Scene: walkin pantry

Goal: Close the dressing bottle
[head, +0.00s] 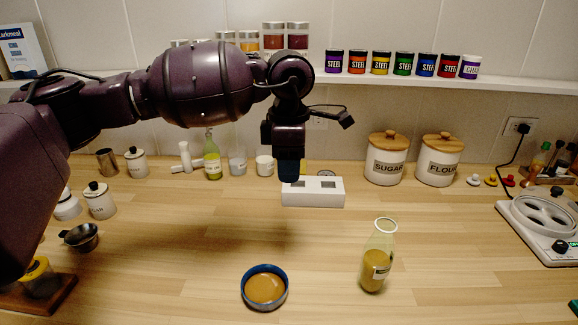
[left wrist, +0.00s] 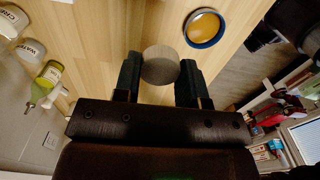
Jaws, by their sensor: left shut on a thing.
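The dressing bottle (head: 375,270) stands upright on the counter at centre right, with a brownish-yellow dressing inside. Its mouth, with a pale rim, is open at the top. My left gripper (head: 289,174) points down above the counter, left of and behind the bottle, in front of the wall. In the left wrist view my left gripper (left wrist: 160,76) is shut on a round grey cap (left wrist: 160,64), held between its two fingertips. The cap is hard to make out in the head view. My right gripper is not in view.
A blue-rimmed bowl of brown sauce (head: 246,295) sits left of the bottle. A white box (head: 313,197) lies under my left gripper. Sugar (head: 387,167) and flour (head: 437,167) canisters stand behind. A white appliance (head: 548,235) is at right. The counter around the bottle is clear.

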